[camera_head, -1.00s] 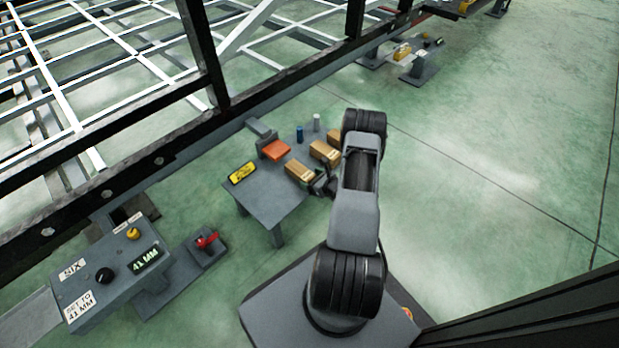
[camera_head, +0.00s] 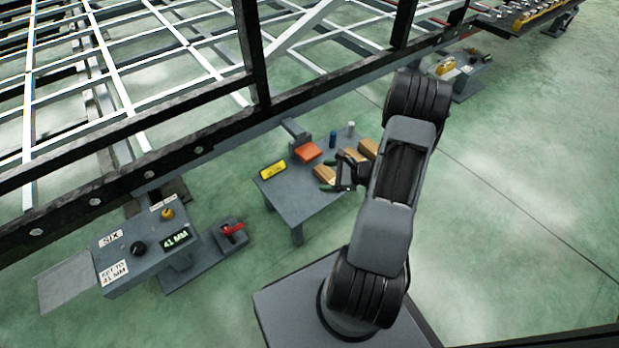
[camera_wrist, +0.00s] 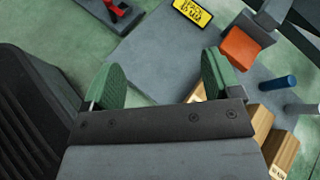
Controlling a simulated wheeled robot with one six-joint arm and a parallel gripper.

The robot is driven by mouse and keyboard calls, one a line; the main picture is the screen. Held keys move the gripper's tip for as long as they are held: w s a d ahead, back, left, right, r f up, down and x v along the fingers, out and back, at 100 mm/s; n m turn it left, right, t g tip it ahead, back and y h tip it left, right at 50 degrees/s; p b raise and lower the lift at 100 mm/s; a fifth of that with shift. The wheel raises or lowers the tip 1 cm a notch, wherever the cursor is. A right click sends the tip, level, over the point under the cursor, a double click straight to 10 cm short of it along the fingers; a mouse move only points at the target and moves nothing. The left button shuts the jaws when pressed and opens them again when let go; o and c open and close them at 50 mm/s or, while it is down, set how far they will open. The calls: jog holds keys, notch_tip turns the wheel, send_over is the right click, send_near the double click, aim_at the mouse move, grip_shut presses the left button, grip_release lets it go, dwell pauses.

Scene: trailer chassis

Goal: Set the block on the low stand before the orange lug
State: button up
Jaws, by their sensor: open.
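A low grey table (camera_head: 288,197) bears an orange lug (camera_head: 308,151) at its back edge, and the lug also shows in the wrist view (camera_wrist: 240,48). Several tan wooden blocks (camera_head: 325,174) lie on its right side; some show in the wrist view (camera_wrist: 257,118), partly hidden by my gripper. I cannot tell which block is the task's own. My gripper (camera_head: 338,172) is open and empty near the nearest block. In the wrist view, the green-padded fingers (camera_wrist: 162,68) stand wide apart over bare table top, with a block partly behind the right finger.
A blue cylinder (camera_head: 332,139) and a white cylinder (camera_head: 350,129) stand behind the blocks. A yellow sign (camera_head: 273,169) is at the table's left edge. The dark chassis rail (camera_head: 230,142) runs behind. A control panel (camera_head: 140,245) and red-handled device (camera_head: 232,230) stand left.

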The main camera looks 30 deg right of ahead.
jog(key=s+a+r+n+g+h, duration=0.1)
jog(key=s+a+r+n+g, duration=0.3)
jog(key=a+r+n+g, duration=0.55)
jog(key=s+a+r+n+t+h, duration=0.1)
jog(key=s+a+r+n+h, duration=0.1)
jog(key=r+n, duration=0.4)
jog(key=s+a+r+n+t+h, duration=0.2)
jog(key=s+r+n+h, duration=0.3)
jog(key=n, duration=0.3)
jog(key=shift+s+a+r+h, duration=0.3)
jog(key=shift+a+r+h, duration=0.2)
jog(key=shift+a, duration=0.15)
notch_tip(320, 180, up, 36)
jog(key=t+p, duration=0.1)
jog(key=p, duration=3.3)
jog(key=shift+s+a, duration=0.15)
jog(key=shift+a, duration=0.05)
